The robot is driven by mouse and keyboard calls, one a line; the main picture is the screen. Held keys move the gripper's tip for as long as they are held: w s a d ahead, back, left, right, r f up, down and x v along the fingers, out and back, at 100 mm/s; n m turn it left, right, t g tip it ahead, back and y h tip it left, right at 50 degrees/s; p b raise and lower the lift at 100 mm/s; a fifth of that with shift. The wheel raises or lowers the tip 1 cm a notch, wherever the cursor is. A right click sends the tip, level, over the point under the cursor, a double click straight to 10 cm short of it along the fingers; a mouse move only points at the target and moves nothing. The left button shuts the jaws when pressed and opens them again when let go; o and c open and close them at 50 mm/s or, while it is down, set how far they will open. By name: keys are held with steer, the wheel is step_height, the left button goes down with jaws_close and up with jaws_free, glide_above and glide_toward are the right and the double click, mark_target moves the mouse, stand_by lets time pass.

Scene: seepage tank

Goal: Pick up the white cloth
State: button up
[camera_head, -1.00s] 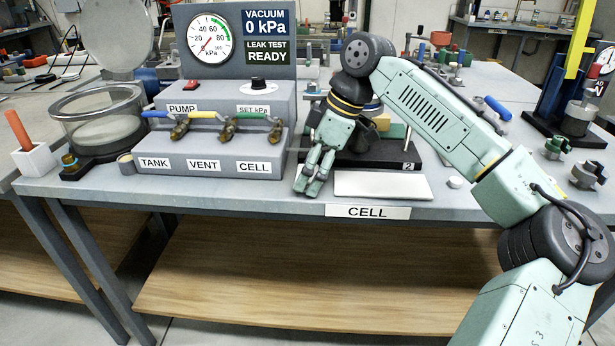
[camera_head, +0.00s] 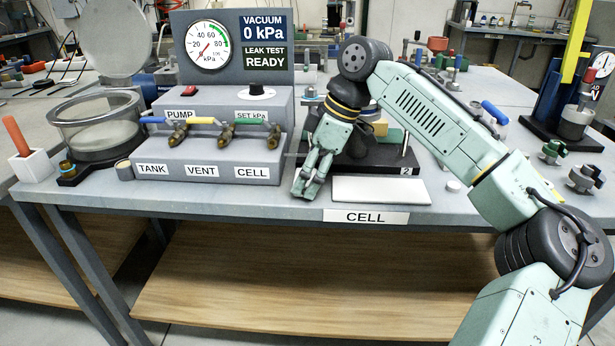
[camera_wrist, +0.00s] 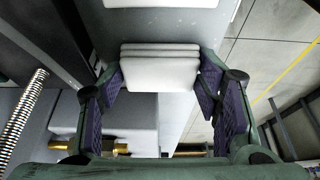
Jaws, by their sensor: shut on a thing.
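The white cloth (camera_wrist: 160,66) shows in the wrist view as a folded, layered block between my fingertips. My gripper (camera_wrist: 162,78) is shut on it, with a purple-padded finger at each side. In the head view my gripper (camera_head: 305,188) points down at the front of the bench, just left of a flat white plate (camera_head: 380,190). The cloth cannot be made out in the head view, where the fingers cover that spot. I cannot tell whether the cloth still touches the bench.
A grey valve panel (camera_head: 215,165) with coloured lever handles stands left of my gripper. A dark stand (camera_head: 385,160) is behind it. A glass chamber (camera_head: 95,125) and a white holder (camera_head: 32,165) are at the left. The bench's front edge is close.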

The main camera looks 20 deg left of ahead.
steer(key=shift+r, duration=0.7)
steer(key=shift+s+d+r, duration=0.1)
steer(key=shift+s+r, duration=0.1)
steer(key=shift+r, duration=0.2)
steer(key=shift+s+d+r, duration=0.1)
steer(key=shift+s+r, duration=0.05)
steer(key=shift+r, duration=0.25)
steer(key=s+d+b, duration=0.1)
steer(key=s+d, duration=0.2)
steer(key=s, duration=0.4)
steer(key=s+d+r+b, duration=0.1)
steer(key=s+d, duration=0.2)
steer(key=s, duration=0.4)
steer(key=shift+r+b, duration=0.3)
steer(key=shift+b, duration=0.05)
steer(key=o, duration=0.4)
steer(key=shift+c, duration=0.2)
steer(key=c, duration=0.5)
